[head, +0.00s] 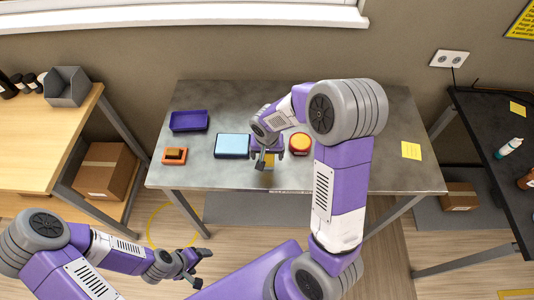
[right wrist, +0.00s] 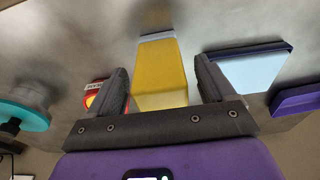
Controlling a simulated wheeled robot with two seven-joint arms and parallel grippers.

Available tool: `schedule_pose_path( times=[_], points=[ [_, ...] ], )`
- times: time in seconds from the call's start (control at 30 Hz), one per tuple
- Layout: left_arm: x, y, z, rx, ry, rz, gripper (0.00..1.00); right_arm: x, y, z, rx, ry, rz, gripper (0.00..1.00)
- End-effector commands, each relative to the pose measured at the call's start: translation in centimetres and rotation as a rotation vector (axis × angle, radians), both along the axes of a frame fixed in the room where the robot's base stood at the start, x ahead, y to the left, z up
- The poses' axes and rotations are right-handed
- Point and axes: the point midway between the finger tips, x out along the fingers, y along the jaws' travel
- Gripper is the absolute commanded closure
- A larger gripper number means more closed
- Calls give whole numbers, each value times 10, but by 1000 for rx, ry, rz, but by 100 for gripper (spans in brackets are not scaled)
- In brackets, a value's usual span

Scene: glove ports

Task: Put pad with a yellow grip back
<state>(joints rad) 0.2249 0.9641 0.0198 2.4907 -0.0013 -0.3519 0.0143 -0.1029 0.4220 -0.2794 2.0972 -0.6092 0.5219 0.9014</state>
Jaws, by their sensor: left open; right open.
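The pad with a yellow grip (head: 264,162) is on the grey metal table, partly hidden under my right gripper in the head view. In the right wrist view its yellow grip (right wrist: 160,68) fills the gap between the fingers, with a thin grey-blue edge at its far end. My right gripper (head: 269,157) is open, with one finger on each side of the grip; I cannot tell whether they touch it. My left gripper (head: 198,268) is open and empty, low in front of the table, away from the pad.
On the table (head: 360,125) are a purple tray (head: 188,121), a light blue box (head: 232,146), an orange holder (head: 174,156) with a dark block, and a round red thing (head: 300,144). A yellow note (head: 411,150) lies at the right. The table's right part is mostly clear.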

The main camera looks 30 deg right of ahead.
Motion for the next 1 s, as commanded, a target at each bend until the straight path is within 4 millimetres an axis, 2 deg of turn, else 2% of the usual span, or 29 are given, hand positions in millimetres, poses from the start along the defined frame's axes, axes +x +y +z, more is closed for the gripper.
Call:
schedule_pose_path(
  times=[0.3,0.5,0.7,1.0],
  points=[
    [0,0,11,0,0,0,22,-7,6,71,2,-8,2,17],
    [0,0,14,0,0,0,22,-12,8,102,1,-5,1,17],
    [0,0,15,0,0,0,22,-14,10,113,1,-3,1,17],
    [0,0,15,0,0,0,22,-14,9,113,1,-2,1,17]
  ],
)
